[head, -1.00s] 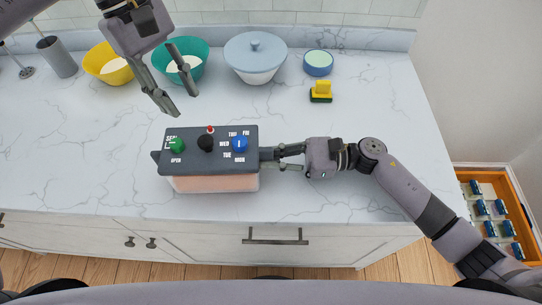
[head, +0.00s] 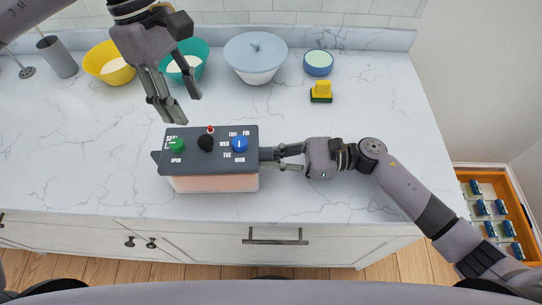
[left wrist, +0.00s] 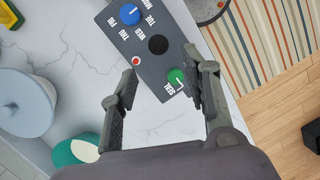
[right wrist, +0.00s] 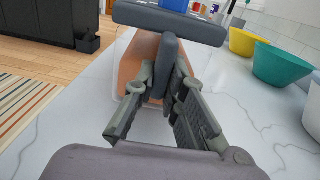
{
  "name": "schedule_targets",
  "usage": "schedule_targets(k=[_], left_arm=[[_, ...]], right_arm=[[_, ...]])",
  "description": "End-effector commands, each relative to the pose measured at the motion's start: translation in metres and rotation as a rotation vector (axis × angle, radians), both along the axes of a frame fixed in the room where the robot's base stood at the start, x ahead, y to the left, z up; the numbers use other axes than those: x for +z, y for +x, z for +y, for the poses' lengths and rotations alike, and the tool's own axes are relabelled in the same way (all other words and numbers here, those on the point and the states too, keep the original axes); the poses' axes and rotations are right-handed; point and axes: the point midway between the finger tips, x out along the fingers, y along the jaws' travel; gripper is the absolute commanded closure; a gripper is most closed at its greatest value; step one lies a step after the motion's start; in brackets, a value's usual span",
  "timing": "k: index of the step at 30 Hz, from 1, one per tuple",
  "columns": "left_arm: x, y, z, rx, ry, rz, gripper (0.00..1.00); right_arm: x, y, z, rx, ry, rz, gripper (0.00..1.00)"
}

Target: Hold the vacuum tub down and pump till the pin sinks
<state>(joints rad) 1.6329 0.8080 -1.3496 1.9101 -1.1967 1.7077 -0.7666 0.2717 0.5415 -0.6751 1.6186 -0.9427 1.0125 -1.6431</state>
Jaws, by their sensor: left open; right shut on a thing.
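The vacuum tub (head: 213,183) stands on the counter, with an orange-pink body under a dark grey lid (head: 190,150). On the lid are a green knob (head: 176,145), a black round pump knob (head: 206,143), a blue day dial (head: 240,144) and a red pin (head: 210,129) near the back edge, standing up. My right gripper (head: 282,158) is shut on a grey upright tab (right wrist: 165,65) at the tub's right end. My left gripper (head: 184,111) is open and empty, behind and above the lid's back left. In the left wrist view, its fingers (left wrist: 163,75) point toward the lid.
A yellow bowl (head: 108,65), a teal bowl (head: 197,50), a lidded blue-white bowl (head: 255,60), a round teal-topped container (head: 318,63) and a yellow sponge brush (head: 321,92) stand at the back. The counter is clear left of the tub. An orange crate (head: 482,182) is at the right.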

Motion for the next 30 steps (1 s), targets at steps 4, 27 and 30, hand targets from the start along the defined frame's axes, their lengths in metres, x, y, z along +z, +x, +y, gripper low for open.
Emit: schedule_targets(k=[4,27,30], left_arm=[[-0.004,-0.007,-0.008,0.236,0.103,-0.006,0.57],[-0.029,-0.017,-0.022,0.862,0.255,-0.082,0.57],[-0.043,-0.018,-0.022,0.861,0.255,-0.081,0.57]], right_arm=[[0.000,0.000,0.000,0.001,0.000,0.000,1.00],[0.000,0.000,0.000,0.001,0.000,0.000,1.00],[0.000,0.000,0.000,0.001,0.000,0.000,1.00]])
